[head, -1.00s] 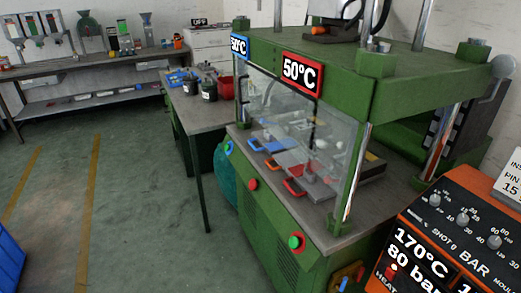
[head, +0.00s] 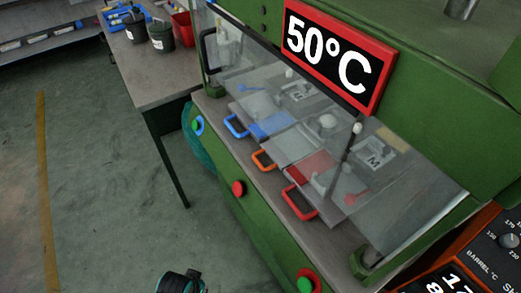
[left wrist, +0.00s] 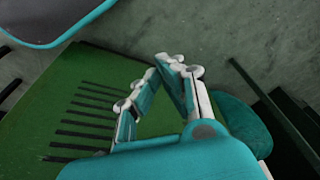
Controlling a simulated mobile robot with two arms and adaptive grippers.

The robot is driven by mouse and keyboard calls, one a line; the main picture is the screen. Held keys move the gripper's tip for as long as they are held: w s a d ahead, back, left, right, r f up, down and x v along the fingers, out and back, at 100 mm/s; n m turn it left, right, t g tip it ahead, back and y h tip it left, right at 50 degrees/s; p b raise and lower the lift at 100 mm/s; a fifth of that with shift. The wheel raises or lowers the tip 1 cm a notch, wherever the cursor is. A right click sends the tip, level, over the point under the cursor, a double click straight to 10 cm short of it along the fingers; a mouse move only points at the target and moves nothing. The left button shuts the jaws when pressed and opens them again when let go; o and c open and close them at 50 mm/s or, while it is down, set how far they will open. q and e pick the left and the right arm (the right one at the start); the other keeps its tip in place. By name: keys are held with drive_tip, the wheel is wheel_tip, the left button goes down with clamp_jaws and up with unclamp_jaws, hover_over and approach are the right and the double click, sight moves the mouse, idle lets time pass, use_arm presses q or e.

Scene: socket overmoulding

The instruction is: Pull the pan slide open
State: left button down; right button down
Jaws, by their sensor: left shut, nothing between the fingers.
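Three slides with coloured handles lie at the front of the green press, under a clear guard: a blue handle (head: 236,127), an orange handle (head: 263,160) and a red handle (head: 299,202). I cannot tell which is the pan slide. The handles stick out past the guard's lower edge onto the grey ledge. My left gripper (left wrist: 160,68) is shut and empty in the left wrist view, in front of the press's green side and the floor, touching no handle. A dark and teal part of my arm shows at the head view's bottom edge, below the handles. My right gripper is not in view.
The clear guard (head: 240,75) with a black handle covers the slides. A red-framed 50°C sign (head: 338,55) is above. Buttons line the press front, including a red one (head: 238,188). A side table (head: 160,85) with dark pots stands left. The floor at left is clear.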

use_arm(q)
drive_tip(key=w+d+r+t+h, duration=0.1)
drive_tip(key=w+r, duration=0.1)
drive_tip(key=r, duration=0.7)
drive_tip(key=w+d+r+t, duration=0.1)
drive_tip(key=w+r, duration=0.1)
drive_tip(key=r, duration=0.7)
drive_tip(key=w+d+r+m+t+h, duration=0.1)
drive_tip(key=w+d+r+m+h, duration=0.4)
drive_tip(key=w+d+r, duration=0.6)
drive_tip(key=m, duration=0.3)
approach(269, 155)
drive_tip(key=x, duration=0.6)
drive_tip(key=shift+w+f, duration=0.2)
drive_tip(key=shift+f, duration=0.1)
